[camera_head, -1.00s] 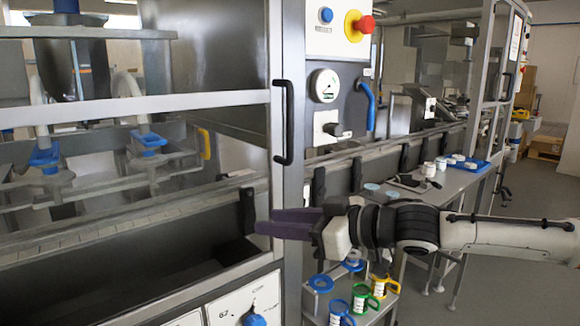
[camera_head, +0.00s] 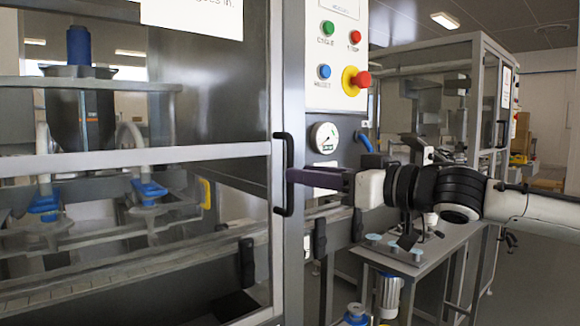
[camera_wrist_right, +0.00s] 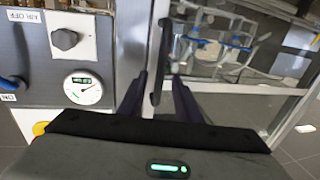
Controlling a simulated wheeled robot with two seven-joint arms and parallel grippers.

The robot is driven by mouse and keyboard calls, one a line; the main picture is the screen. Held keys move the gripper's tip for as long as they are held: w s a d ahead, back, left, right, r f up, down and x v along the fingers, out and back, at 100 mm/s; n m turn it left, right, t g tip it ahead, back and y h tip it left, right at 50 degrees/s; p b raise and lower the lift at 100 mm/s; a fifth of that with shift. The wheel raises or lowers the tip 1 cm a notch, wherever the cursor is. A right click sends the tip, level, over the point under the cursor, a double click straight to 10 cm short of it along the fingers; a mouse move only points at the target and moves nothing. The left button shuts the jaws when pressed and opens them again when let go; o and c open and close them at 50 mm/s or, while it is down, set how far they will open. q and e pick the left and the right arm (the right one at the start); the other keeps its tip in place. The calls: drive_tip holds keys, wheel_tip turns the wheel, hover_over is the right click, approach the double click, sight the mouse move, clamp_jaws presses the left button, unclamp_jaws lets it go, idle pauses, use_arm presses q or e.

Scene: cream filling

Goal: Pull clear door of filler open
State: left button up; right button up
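The clear door (camera_head: 120,158) of the filler has a pale metal frame and fills the left of the head view; it looks closed. Its black vertical handle (camera_head: 278,172) sits at the door's right edge. My right gripper (camera_head: 290,176) comes in from the right at handle height, its purple fingertips close to the handle. In the right wrist view, the fingers of the right gripper (camera_wrist_right: 160,77) are apart, one on each side of the black handle (camera_wrist_right: 158,62). Whether they touch it cannot be told. My left gripper is not in view.
Right of the door, a control panel (camera_head: 334,100) carries coloured buttons, a red emergency stop (camera_head: 362,79) and a round gauge (camera_head: 325,137). Open floor lies at right.

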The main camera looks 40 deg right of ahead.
sight(290, 207)
drive_tip(key=p+x, duration=0.4)
drive_tip(key=shift+d+r, duration=0.15)
drive_tip(key=shift+r, duration=0.1)
drive_tip(key=shift+w+f+p, duration=0.15)
drive_tip(key=shift+w+p, duration=0.15)
drive_tip(key=shift+p, duration=0.15)
drive_tip(key=shift+f, duration=0.1)
drive_tip(key=shift+c, duration=0.3)
clamp_jaws()
